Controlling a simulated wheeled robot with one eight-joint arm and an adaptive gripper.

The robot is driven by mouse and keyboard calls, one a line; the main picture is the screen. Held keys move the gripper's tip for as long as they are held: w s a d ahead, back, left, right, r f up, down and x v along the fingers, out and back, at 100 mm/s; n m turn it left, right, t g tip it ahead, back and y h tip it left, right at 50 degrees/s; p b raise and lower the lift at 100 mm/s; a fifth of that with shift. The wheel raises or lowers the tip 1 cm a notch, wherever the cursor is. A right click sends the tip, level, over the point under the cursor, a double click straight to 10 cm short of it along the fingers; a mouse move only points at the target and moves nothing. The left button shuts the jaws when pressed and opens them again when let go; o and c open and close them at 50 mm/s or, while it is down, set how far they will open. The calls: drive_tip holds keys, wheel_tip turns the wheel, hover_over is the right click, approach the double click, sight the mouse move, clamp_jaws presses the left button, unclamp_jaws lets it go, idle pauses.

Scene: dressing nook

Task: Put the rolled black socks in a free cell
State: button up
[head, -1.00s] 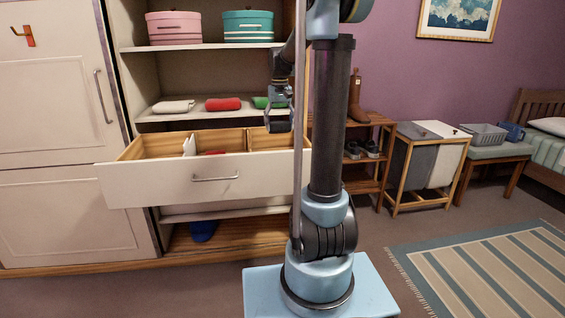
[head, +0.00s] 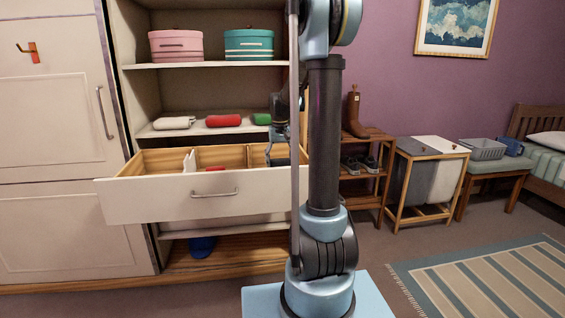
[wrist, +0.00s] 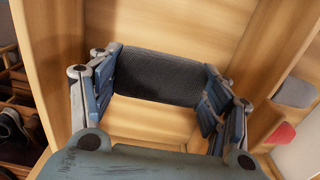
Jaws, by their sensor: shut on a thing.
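The rolled black socks (wrist: 160,77) are a dark ribbed roll held between the two fingers of my gripper (wrist: 161,92) in the wrist view. In the head view my gripper (head: 279,157) is low at the right end of the open drawer (head: 160,203), partly hidden by my arm. The wrist view shows the roll within the wooden walls of the right cell, with bare wood floor visible below it. I cannot tell whether the roll touches the floor. The socks are not clear in the head view.
In the wrist view, a grey item (wrist: 295,93) and a red item (wrist: 283,133) lie beyond the divider (wrist: 268,70) to the right. A shelf above holds white, red and green rolls (head: 223,121).

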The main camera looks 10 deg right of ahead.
drive_tip(key=shift+f, duration=0.6)
drive_tip(key=o, duration=1)
wheel_tip(320, 180, up, 13)
drive_tip(key=s+f+t, duration=0.1)
drive_tip(key=s+f, duration=0.1)
drive_tip(key=s, duration=0.8)
drive_tip(key=s+f, duration=0.3)
drive_tip(key=s, duration=0.7)
drive_tip(key=shift+t, duration=0.6)
drive_tip(key=s+f, duration=0.4)
drive_tip(key=s, duration=0.1)
drive_tip(key=s+d+f, duration=0.1)
drive_tip(key=s+f, duration=0.8)
drive_tip(key=s, duration=0.1)
drive_tip(key=shift+s+d+f, duration=0.15)
drive_tip(key=shift+d+f, duration=0.05)
